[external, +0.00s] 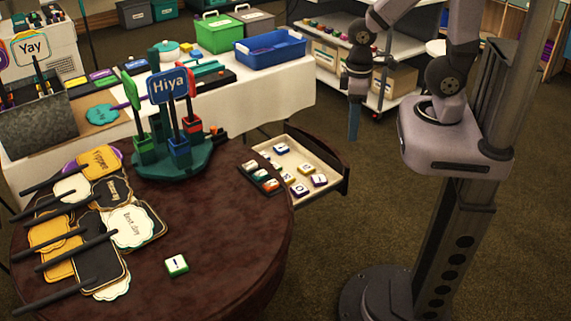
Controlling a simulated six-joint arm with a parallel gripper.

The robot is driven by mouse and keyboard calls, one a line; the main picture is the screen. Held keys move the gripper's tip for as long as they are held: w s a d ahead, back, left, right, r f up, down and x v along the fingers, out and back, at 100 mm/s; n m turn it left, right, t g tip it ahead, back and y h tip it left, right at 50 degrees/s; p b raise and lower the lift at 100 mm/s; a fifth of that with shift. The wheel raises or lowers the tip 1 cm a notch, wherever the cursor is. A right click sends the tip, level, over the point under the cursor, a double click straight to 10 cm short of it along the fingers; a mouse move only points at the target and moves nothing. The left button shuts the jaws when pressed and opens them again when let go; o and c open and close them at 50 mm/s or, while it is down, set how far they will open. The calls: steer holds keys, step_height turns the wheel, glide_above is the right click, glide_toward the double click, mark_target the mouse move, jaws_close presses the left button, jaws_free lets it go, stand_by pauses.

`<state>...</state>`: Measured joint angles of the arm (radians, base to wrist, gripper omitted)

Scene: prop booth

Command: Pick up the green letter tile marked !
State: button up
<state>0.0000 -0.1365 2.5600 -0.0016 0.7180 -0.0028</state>
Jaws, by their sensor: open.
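The green letter tile (177,265) lies alone on the dark round table (225,240), near its front. Its white top face shows a mark that looks like "!", and its sides are green. My gripper (353,135) hangs pointing down, beyond the table's right side and well apart from the tile. It is open, with nothing seen between its fingers; the fingers are small and dark here.
An open drawer (335,172) at the table's right holds several letter tiles. A dark rack of tiles (262,177) sits at the table edge. A sign stand (175,165) rises at the back, and paddle signs (80,230) cover the left. Table around the tile is clear.

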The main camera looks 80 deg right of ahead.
steer(key=shift+o, duration=0.6)
steer(key=w+a+n+t+b, duration=0.1)
steer(key=w+a+n+b, duration=0.3)
steer(key=w, duration=1)
steer(key=n+t+y+b, duration=0.3)
steer(key=n+b, duration=0.1)
steer(key=b, duration=0.1)
glide_toward(185, 261)
steer(key=w, duration=0.1)
steer(key=shift+s+p+x, duration=0.2)
steer(key=shift+p+x, duration=0.15)
steer(key=shift+x, duration=1.5)
steer(key=shift+s+p+x, duration=0.15)
steer(key=shift+p+x, duration=0.15)
steer(key=shift+x, duration=1.55)
steer(key=shift+d+f, duration=0.1)
steer(key=shift+f, duration=0.1)
steer(key=c, duration=1.1)
